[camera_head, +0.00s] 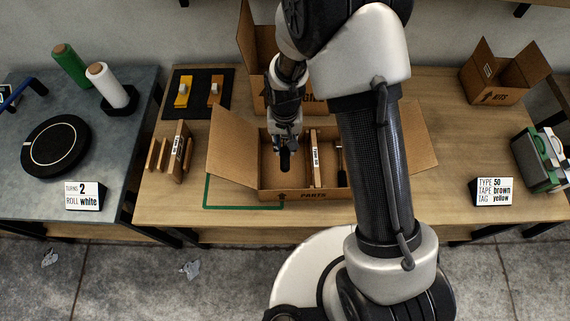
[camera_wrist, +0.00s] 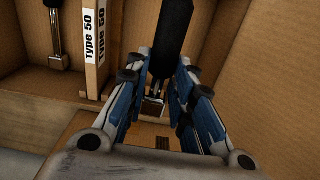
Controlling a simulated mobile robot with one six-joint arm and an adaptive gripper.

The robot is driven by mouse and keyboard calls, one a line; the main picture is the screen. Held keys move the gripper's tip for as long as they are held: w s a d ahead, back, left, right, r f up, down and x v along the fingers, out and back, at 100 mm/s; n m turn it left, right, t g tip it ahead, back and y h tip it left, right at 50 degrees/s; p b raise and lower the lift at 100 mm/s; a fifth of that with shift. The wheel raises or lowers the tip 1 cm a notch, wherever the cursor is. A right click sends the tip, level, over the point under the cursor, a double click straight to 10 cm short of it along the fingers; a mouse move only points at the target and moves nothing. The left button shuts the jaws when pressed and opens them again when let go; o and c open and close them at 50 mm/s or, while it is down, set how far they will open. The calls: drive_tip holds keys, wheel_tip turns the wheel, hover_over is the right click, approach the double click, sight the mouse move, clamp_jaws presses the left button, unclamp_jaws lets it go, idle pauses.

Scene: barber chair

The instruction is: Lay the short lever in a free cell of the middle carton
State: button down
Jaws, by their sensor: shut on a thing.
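The short lever (camera_head: 285,161) has a black grip and a metal end. My gripper (camera_head: 280,143) is shut on it, inside the left cell of the middle carton (camera_head: 268,195), which is marked PARTS. In the wrist view the black grip (camera_wrist: 170,38) points away beyond the blue fingers of my gripper (camera_wrist: 160,88). I cannot tell whether the lever touches the carton floor. A divider (camera_head: 313,160) labelled Type 50 stands to the right of the gripper. Another lever (camera_head: 340,165) is in the cell right of this divider, and its metal end shows in the wrist view (camera_wrist: 58,55). My arm hides the carton's right part.
The carton's left flap (camera_head: 232,145) is folded outward. More dividers (camera_head: 178,152) stand on the table to the left, near a black mat (camera_head: 190,105) with two small parts. An open carton (camera_head: 262,60) stands behind, another (camera_head: 500,75) at the right. Bare table lies right of the middle carton.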

wheel_tip(320, 180, down, 12)
drive_tip(key=b, duration=0.3)
drive_tip(key=shift+r, duration=0.15)
drive_tip(key=c, duration=1.4)
unclamp_jaws()
